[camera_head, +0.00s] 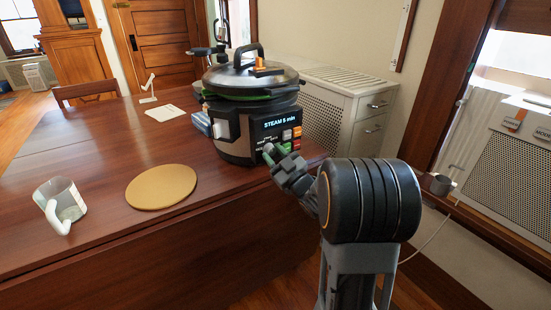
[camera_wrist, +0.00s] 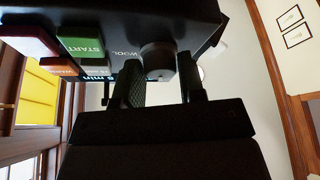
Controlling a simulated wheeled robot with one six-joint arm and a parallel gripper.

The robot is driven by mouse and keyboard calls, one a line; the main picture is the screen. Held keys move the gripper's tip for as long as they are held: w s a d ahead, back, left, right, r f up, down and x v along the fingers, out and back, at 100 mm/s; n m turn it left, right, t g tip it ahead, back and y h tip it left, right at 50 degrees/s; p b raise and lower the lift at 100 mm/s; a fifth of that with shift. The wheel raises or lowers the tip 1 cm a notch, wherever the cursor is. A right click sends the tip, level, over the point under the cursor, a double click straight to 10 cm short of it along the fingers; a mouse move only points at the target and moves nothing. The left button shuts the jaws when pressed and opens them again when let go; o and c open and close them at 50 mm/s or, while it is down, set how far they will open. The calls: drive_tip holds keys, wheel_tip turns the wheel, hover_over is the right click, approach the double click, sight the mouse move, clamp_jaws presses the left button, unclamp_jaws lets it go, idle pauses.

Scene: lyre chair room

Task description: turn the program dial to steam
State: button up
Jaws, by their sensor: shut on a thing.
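The pressure cooker (camera_head: 232,125) stands upright on the table, lid on, its front panel facing my arm. Its display (camera_head: 280,121) reads "STEAM 5 min". My gripper (camera_head: 272,154) is at the lower part of the panel and covers the dial in the head view. In the wrist view the dark round dial (camera_wrist: 158,56) sticks out from the panel, between the two fingers of my gripper (camera_wrist: 160,82), which are shut on it. The green START button (camera_wrist: 80,47) is left of the dial. I cannot read the dial's pointer.
On the wooden table (camera_head: 90,145) are a round tan mat (camera_head: 161,187), a white mug (camera_head: 63,201) and papers (camera_head: 166,113). A white cabinet (camera_head: 340,112) stands behind the cooker.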

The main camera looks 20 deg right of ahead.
drive_tip(key=shift+a+m+t+h+b, duration=0.1)
drive_tip(key=shift+m+t+h+b, duration=0.25)
drive_tip(key=shift+m+h, duration=0.95)
drive_tip(key=shift+m+y, duration=0.3)
drive_tip(key=shift+m, duration=0.2)
drive_tip(key=o, duration=0.9)
drive_tip(key=shift+s, duration=0.1)
drive_tip(key=b+v, duration=1.1)
drive_tip(key=v, duration=0.2)
drive_tip(key=shift+f, duration=0.2)
